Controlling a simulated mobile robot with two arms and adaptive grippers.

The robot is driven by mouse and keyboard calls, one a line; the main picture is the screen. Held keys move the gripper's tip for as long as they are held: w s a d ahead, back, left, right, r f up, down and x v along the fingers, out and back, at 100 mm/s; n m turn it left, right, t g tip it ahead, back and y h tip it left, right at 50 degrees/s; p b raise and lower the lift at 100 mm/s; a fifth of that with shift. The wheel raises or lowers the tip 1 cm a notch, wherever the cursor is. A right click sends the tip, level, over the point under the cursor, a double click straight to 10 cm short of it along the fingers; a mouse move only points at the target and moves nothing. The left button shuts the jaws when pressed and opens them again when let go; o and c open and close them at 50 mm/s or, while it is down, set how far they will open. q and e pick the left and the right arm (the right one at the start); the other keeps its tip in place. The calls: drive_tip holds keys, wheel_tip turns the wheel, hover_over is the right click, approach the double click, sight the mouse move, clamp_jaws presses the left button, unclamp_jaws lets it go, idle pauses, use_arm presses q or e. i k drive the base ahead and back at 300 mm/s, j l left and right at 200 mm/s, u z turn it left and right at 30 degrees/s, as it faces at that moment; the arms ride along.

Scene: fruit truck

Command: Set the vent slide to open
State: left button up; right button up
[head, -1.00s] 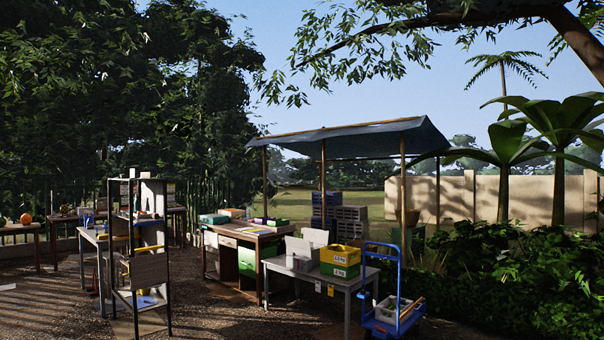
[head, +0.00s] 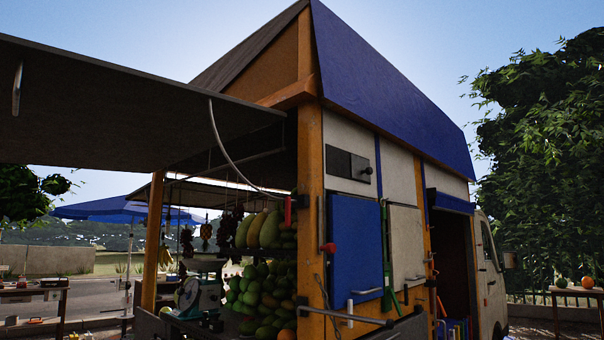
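The vent slide (head: 340,163) appears to be the dark rectangular panel set high in the pale side wall of the fruit truck, just right of the orange corner post. A small dark knob (head: 367,170) sticks out at its right end. The left part of the panel looks greyer and the right part darker; I cannot tell how far the slide stands open. Neither of my grippers is in view.
A blue door panel (head: 354,248) with a pale handle sits below the vent. A raised awning panel (head: 120,105) juts out left over shelves of green fruit (head: 262,295). A table with fruit (head: 577,293) stands far right. A metal bar (head: 345,316) projects low at the truck's corner.

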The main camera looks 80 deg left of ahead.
sight(361, 169)
drive_tip(key=u, duration=2.4)
